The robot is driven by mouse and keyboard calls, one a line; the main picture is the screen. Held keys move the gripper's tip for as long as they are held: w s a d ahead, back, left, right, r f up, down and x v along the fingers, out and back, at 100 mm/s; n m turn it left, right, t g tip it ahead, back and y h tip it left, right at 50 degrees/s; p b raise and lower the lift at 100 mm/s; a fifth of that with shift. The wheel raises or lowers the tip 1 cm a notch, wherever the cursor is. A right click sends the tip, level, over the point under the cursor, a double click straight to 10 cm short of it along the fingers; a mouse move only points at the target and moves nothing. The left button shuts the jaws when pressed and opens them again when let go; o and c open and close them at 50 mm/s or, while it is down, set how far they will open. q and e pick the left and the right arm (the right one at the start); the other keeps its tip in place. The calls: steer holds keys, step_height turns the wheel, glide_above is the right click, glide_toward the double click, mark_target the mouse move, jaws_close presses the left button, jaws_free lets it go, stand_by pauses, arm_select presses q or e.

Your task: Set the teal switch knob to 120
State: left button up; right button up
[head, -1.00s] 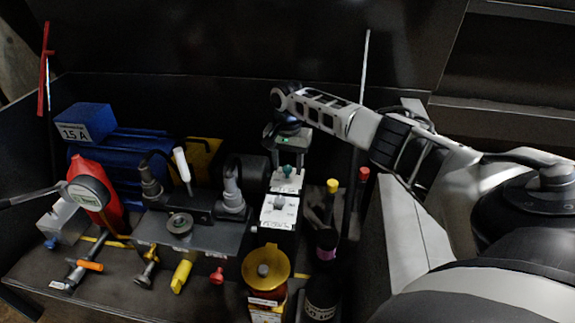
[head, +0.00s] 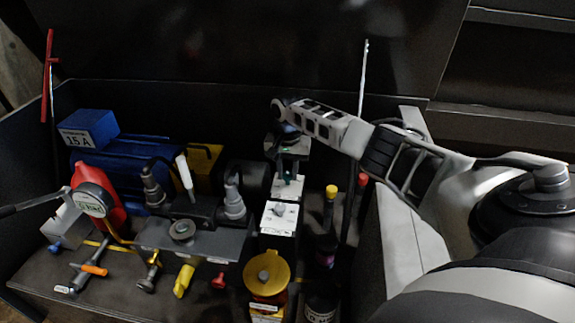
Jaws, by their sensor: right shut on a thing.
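The teal switch knob (head: 288,178) sits on a white switch plate (head: 287,189) in the middle of the head view. Only a little of it shows, below my right gripper. My right gripper (head: 287,172) points down over that plate and is shut on the teal knob. The gripper hides most of the knob, so its pointing direction and the scale marks cannot be read. My left gripper is not in view.
A second white switch plate with a grey knob (head: 279,209) is just in front. A yellow round handle (head: 266,272) stands nearer. Yellow-capped (head: 331,191) and red-capped (head: 362,180) rods stand at right.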

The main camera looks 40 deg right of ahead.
steer(key=shift+r+n+p, duration=0.25)
steer(key=shift+n+p, duration=0.5)
steer(key=shift+n, duration=0.05)
steer(key=shift+f+n, duration=0.1)
steer(key=shift+n, duration=0.4)
steer(key=n+p, duration=0.1)
steer(key=n, duration=0.1)
steer(key=shift+n, duration=0.3)
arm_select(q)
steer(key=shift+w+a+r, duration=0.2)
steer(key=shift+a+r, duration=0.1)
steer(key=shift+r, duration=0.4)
arm_select(e)
steer(key=n, duration=0.5)
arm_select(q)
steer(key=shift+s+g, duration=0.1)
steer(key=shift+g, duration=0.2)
arm_select(e)
steer(key=o, duration=1)
steer(key=shift+f, duration=0.1)
